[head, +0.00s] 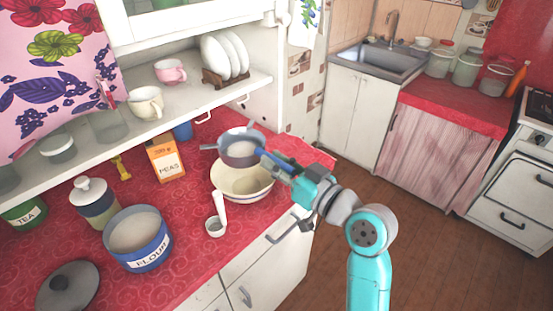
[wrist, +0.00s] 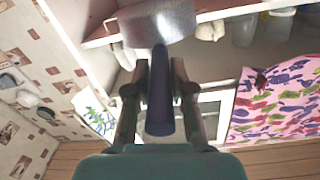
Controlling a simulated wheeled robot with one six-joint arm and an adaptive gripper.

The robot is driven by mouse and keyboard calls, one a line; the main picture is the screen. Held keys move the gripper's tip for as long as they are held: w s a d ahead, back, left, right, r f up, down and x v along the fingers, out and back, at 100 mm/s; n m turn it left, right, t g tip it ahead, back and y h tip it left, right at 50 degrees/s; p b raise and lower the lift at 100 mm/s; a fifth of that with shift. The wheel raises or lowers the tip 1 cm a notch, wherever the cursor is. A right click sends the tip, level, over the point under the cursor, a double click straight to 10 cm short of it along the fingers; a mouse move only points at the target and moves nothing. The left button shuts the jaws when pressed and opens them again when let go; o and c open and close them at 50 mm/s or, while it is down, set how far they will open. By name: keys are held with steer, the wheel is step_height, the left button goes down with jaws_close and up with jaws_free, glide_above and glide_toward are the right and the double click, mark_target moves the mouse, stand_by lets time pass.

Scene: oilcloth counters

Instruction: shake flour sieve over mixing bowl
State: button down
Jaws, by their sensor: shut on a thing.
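The flour sieve (head: 240,147) is a grey round pan shape with pale flour visible inside. It is held over the cream mixing bowl (head: 243,185), which stands on the red counter near its front edge. The sieve hides part of the bowl's far rim. My gripper (head: 277,163) is to the right of the sieve, shut on its blue handle. In the wrist view, my gripper (wrist: 159,88) has its two fingers on either side of the dark handle (wrist: 159,115), with the sieve's grey side (wrist: 158,22) beyond. The wrist view looks tilted, with the room appearing upside down.
A blue flour tin (head: 139,240), a white scoop (head: 217,222), a peas box (head: 165,159) and a lidded jar (head: 95,202) stand left of the bowl. A dark lid (head: 68,287) lies front left. A shelf (head: 190,98) with cups overhangs the counter's back.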

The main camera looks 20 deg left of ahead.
steer(key=shift+f, duration=1.5)
steer(key=shift+w, duration=0.1)
steer(key=shift+w+d, duration=0.3)
steer(key=shift+w, duration=0.3)
steer(key=shift+w+d, duration=0.3)
steer(key=shift+w, duration=0.25)
steer(key=shift+s+a, duration=0.4)
steer(key=shift+s, duration=0.45)
steer(key=shift+s+a, duration=0.35)
steer(key=shift+s, duration=0.5)
steer(key=shift+s+a, duration=0.4)
steer(key=shift+s, duration=0.45)
